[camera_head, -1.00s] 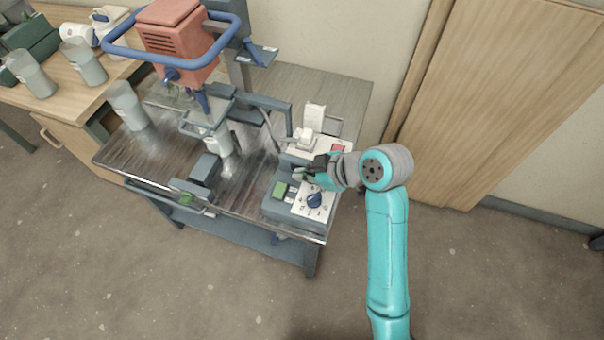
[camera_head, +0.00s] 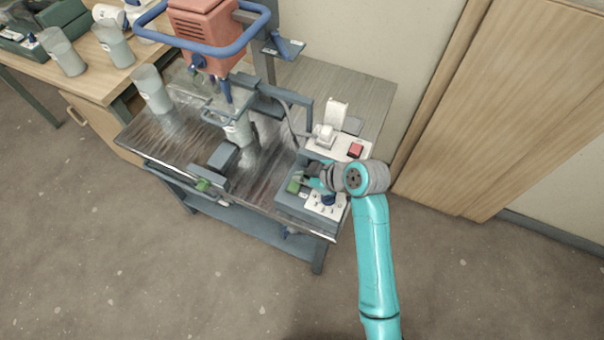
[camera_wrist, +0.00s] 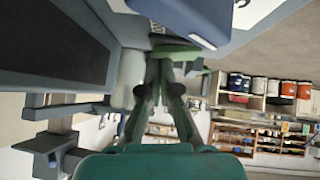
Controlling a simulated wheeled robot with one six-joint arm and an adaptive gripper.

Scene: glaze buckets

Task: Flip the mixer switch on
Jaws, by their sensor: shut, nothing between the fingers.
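The control box (camera_head: 291,200) stands at the right front of the metal table, with a green switch (camera_head: 294,186) on its left part. In the wrist view, the closed fingers (camera_wrist: 164,70) point at the green switch (camera_wrist: 175,53), which shows just beyond the tips. The blue knob (camera_wrist: 200,14) is above it. The mixer (camera_head: 208,35) has a red-orange body.
A red button (camera_head: 355,150) and a white plug (camera_head: 325,132) sit behind my gripper. A clear bucket (camera_head: 238,130) stands under the mixer, another (camera_head: 152,92) to its left. A dark block (camera_head: 222,158) lies near the front edge. Wooden panels (camera_head: 480,110) lean at right.

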